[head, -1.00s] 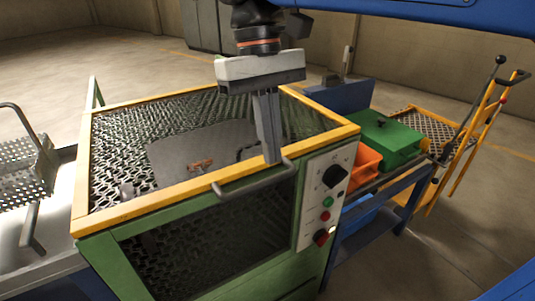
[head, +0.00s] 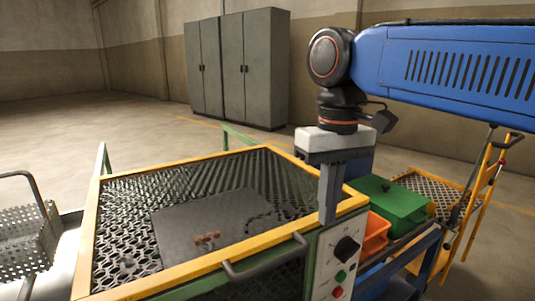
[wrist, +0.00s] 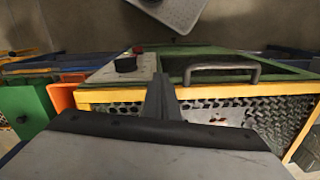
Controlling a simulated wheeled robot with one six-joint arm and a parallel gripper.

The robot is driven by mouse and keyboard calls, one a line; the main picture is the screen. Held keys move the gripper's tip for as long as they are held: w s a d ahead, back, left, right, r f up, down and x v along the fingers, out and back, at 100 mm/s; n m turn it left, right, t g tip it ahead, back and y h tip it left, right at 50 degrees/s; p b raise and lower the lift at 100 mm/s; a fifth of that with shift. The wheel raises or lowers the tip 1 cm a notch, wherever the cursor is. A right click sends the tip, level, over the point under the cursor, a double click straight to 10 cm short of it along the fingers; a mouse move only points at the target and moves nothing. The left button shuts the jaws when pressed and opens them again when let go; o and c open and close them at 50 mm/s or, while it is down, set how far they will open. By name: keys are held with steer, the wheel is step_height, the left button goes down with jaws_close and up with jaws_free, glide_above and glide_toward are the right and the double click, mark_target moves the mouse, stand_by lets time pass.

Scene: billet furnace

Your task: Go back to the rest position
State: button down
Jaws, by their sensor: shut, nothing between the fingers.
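My gripper (head: 328,220) points down with its fingers together and nothing between them. In the head view it hangs in front of the right front corner of the furnace guard, near the control panel. In the wrist view the closed fingers (wrist: 162,98) show in front of the yellow frame edge, between the control panel and the guard handle. The furnace guard (head: 170,282) is a green box with a yellow rim and mesh. Its grey handle (head: 265,262) runs along the front, left of my gripper.
The control panel (head: 325,282) has a black knob (head: 346,250) and buttons. An orange bin (head: 376,232) and a green box (head: 395,205) stand to the right. A yellow trolley (head: 482,195) is farther right. A perforated basket (head: 25,240) is at left. Grey cabinets (head: 238,70) stand behind on open floor.

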steer(key=s+d+f+m+t, duration=0.2)
steer(key=d+f, duration=0.7)
steer(key=f, duration=0.1)
steer(key=s+d+f+m+t, duration=0.2)
steer(key=s+d+f+t, duration=0.1)
steer(key=d+f, duration=0.6)
step_height(320, 180, down, 2)
steer(key=shift+s+f, duration=0.1)
steer(key=shift+s, duration=0.2)
stand_by(0.5)
